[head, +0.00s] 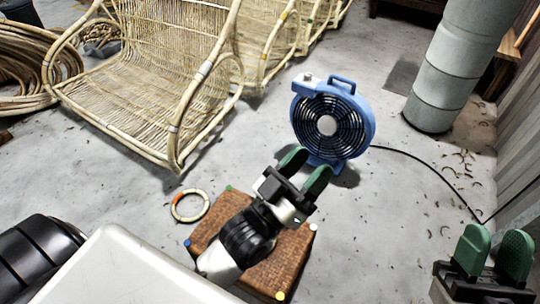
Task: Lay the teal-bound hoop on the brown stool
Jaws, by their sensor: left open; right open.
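The brown woven stool (290,262) stands at the bottom middle, with small coloured caps at its corners. My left forearm crosses over it and hides part of its top. A small pale hoop (204,213) with an orange-red binding lies on the floor beside the stool's far left corner. I see no teal binding on any hoop in view. My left gripper (306,170), with green fingertips, is open and empty above the stool's far side, in front of the fan. My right gripper (493,254) is open and empty at the lower right, apart from the stool.
A blue fan (333,123) stands on the floor beyond the stool, its black cable running right. Rattan chairs (140,75) fill the upper left, beside coiled rattan (22,60). A thick grey duct (452,65) stands upper right. Floor between stool and right wall is mostly clear, with scattered shavings.

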